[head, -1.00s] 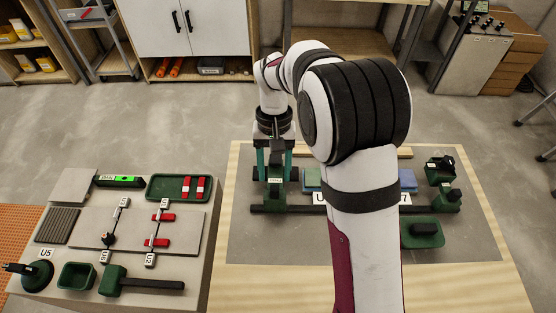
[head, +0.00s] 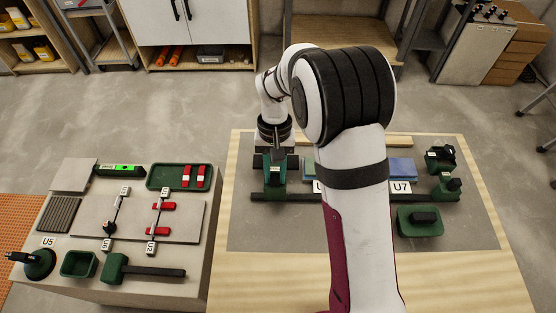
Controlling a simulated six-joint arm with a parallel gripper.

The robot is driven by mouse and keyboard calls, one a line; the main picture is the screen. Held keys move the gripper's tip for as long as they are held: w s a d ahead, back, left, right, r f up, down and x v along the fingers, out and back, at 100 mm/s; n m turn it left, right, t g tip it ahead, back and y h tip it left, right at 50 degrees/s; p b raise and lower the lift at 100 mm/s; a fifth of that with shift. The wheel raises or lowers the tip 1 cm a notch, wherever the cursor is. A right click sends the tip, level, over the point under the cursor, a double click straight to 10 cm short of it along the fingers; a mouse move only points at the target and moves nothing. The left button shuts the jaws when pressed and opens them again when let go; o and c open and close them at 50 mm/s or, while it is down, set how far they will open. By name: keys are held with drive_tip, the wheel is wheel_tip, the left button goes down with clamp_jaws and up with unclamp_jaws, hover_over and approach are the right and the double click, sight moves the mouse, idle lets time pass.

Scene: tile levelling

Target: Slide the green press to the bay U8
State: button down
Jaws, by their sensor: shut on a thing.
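The green press (head: 276,180) stands upright at the left end of the dark rail on the wooden table. My gripper (head: 277,166) is above it, pointing down, and is shut on its upper part. The fingertips are small and partly merge with the press, so the exact grip is hard to see. The label U7 (head: 401,188) shows at the blue tile right of my arm. Another label left of the arm is mostly covered. I see no readable U8 label; my arm hides the middle of the rail.
A green block with a knob (head: 448,187) stands at the rail's right end. A blue tile (head: 402,167) is behind the rail.

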drive_tip(key=d, duration=1.3)
drive_tip(key=c, duration=0.7)
unclamp_jaws()
wheel_tip(320, 180, up, 7)
drive_tip(key=shift+r, duration=0.1)
